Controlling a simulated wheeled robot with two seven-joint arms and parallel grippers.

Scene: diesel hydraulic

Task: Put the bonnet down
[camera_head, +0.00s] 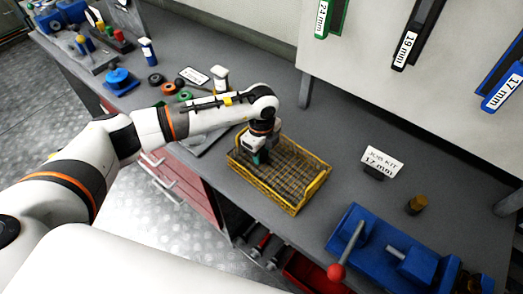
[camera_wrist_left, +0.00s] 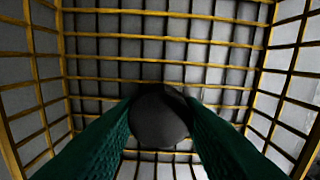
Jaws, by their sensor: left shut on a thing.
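My left gripper (camera_head: 259,157) points down into a yellow wire basket (camera_head: 265,193) on the grey workbench. In the left wrist view its two green fingers (camera_wrist_left: 160,125) are shut on a dark, rounded thing, which I take to be the bonnet (camera_wrist_left: 158,112). The bonnet is over the basket's wire floor (camera_wrist_left: 165,43), with the basket walls on both sides. I cannot tell whether it touches the floor. In the head view the gripper and arm hide the bonnet. My right gripper is not in view.
A "JOB KIT 17 mm" sign (camera_head: 383,161), a small brown cylinder (camera_head: 416,204) and a blue vise (camera_head: 385,254) with a red-knobbed lever stand right of the basket. Coloured rings (camera_head: 168,88) and a white-topped bottle (camera_head: 220,79) are behind my arm.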

